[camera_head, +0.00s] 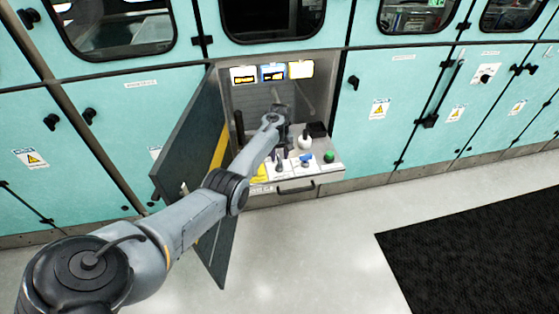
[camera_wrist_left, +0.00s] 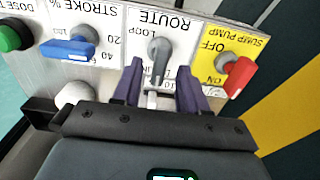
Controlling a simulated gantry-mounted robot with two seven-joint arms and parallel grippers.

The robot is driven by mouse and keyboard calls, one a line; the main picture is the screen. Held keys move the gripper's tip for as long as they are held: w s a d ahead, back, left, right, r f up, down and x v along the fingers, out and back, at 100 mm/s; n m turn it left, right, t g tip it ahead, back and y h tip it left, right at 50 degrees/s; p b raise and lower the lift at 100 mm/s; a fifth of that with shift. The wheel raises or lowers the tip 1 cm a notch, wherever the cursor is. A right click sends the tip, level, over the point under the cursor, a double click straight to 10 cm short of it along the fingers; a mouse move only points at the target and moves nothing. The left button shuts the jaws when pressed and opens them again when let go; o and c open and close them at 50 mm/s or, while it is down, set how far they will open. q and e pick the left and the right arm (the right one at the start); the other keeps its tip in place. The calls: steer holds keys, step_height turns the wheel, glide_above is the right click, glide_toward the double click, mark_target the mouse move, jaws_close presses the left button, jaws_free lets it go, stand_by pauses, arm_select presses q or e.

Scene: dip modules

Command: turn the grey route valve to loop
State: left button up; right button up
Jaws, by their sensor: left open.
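The grey route valve (camera_wrist_left: 158,50) is on the white panel marked ROUTE in the left wrist view, which shows the panel upside down. Its lever points down the picture, away from the LOOP lettering (camera_wrist_left: 148,36) and toward my gripper. My left gripper (camera_wrist_left: 158,86) is open, with one purple finger on each side of the lever's end. I cannot tell whether either finger touches it. The lettering on the lower side of the panel is partly hidden by the fingers. In the head view my left arm reaches into the open recess above this panel.
Beside the valve are a red sump pump handle (camera_wrist_left: 238,78), a blue stroke handle (camera_wrist_left: 68,48) and a green button (camera_wrist_left: 10,38). A white round object (camera_head: 304,140) stands behind the controls. The open cabinet door (camera_head: 190,130) is left of the recess.

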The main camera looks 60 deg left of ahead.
arm_select(q)
steer(key=shift+f, duration=0.9)
jaws_close()
